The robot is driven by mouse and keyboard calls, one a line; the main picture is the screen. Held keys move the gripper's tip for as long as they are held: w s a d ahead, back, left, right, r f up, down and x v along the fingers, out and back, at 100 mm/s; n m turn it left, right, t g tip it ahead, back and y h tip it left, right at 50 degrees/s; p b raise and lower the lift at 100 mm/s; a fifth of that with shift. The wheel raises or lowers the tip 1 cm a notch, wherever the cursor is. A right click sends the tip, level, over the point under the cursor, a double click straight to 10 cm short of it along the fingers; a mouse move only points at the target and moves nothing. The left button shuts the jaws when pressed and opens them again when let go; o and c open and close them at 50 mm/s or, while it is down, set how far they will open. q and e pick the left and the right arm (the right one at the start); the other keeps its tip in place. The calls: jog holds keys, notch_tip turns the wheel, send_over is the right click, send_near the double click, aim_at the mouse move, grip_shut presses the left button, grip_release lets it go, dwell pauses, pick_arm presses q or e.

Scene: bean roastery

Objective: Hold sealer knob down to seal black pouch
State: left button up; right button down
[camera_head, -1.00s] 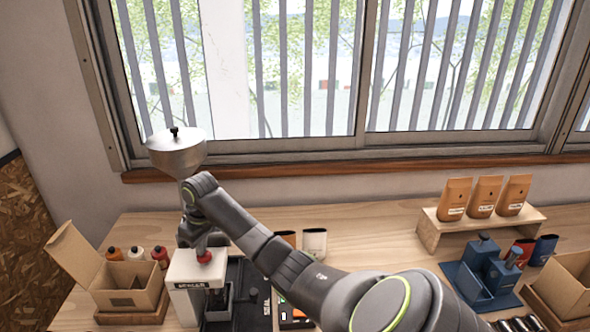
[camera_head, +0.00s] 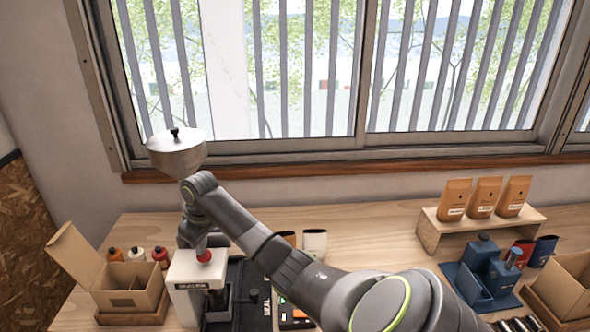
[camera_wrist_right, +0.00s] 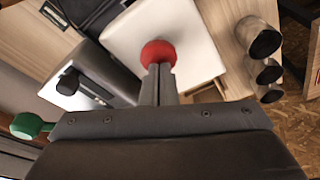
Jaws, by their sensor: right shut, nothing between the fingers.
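The white sealer (camera_head: 184,272) stands on the left part of the counter with its red knob (camera_head: 204,257) on top. My right gripper (camera_head: 204,247) is at the knob from above, fingers shut with nothing between them. In the right wrist view, the shut fingertips (camera_wrist_right: 158,70) meet the edge of the red knob (camera_wrist_right: 158,50), and the white sealer top (camera_wrist_right: 190,50) lies around it. A dark shape (camera_head: 217,300) shows under the sealer's head; I cannot tell whether it is the black pouch. My left gripper is out of view.
An open cardboard box (camera_head: 130,285) stands close left of the sealer, with several bottles behind it. A steel hopper (camera_head: 177,152) rises behind. Orange pouches (camera_head: 484,197) stand on a wooden riser (camera_head: 440,232) at right.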

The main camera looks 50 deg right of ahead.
jog(key=shift+r, duration=2.7)
